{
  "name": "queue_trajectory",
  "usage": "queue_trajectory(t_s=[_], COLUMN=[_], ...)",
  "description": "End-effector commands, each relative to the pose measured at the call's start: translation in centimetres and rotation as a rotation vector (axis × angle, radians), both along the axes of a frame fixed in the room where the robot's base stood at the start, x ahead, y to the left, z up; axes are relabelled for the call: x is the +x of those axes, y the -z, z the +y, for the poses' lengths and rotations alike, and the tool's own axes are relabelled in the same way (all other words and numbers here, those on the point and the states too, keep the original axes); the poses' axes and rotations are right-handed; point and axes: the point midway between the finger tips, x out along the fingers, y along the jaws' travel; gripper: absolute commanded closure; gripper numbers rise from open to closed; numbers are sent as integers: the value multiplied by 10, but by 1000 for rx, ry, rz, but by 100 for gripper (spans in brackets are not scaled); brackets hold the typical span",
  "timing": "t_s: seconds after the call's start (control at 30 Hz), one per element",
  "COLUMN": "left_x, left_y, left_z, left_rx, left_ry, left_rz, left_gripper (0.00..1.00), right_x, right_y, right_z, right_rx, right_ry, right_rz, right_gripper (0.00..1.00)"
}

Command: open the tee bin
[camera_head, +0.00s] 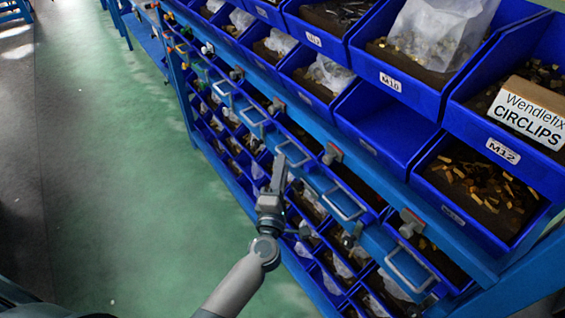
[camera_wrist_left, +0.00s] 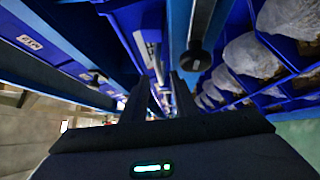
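A blue rack holds a row of drawers with pale metal handles. One handle (camera_head: 293,152) is just right of my left gripper (camera_head: 280,172); another handle (camera_head: 343,203) is lower right. No readable label marks any drawer as the tee bin, so I cannot tell which it is. My left gripper points at the drawer row, and its fingers look edge-on in the head view. In the left wrist view the two dark fingers (camera_wrist_left: 160,97) stand apart, with nothing clearly between them. I cannot tell whether they touch a handle. My right gripper is not in view.
Above stand open blue bins of small parts, one with a Circlips box (camera_head: 530,110). Lower bins (camera_head: 310,205) hold bagged parts. Green floor (camera_head: 120,170) lies clear to the left.

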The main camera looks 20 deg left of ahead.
Motion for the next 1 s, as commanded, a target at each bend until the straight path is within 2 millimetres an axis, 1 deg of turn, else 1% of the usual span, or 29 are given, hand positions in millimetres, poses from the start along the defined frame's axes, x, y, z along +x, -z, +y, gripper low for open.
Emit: queue_trajectory(t_s=[0.1,0.2,0.33,0.5,0.53,0.57,0.6,0.63,1.0], left_x=[10,13,15,14,14,14,14,14,14], left_y=[-2,-2,-2,-2,-2,-2,-2,-2,-2], left_z=[1,2,2,2,2,2,2,2,2], left_rx=[0,-1,-1,-1,-1,-1,0,0,0], left_ry=[0,0,0,0,0,0,0,0,0], left_rz=[0,0,1,1,1,1,0,1,1], left_gripper=[74,74,74,74,78,86,95,100,100], right_x=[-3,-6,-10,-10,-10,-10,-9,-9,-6], right_y=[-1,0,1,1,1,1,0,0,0], right_z=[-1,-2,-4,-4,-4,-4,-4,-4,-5], right_rx=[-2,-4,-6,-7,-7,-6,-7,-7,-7], right_ry=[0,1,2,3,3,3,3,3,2], right_rz=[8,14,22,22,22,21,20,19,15], right_gripper=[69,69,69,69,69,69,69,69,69])
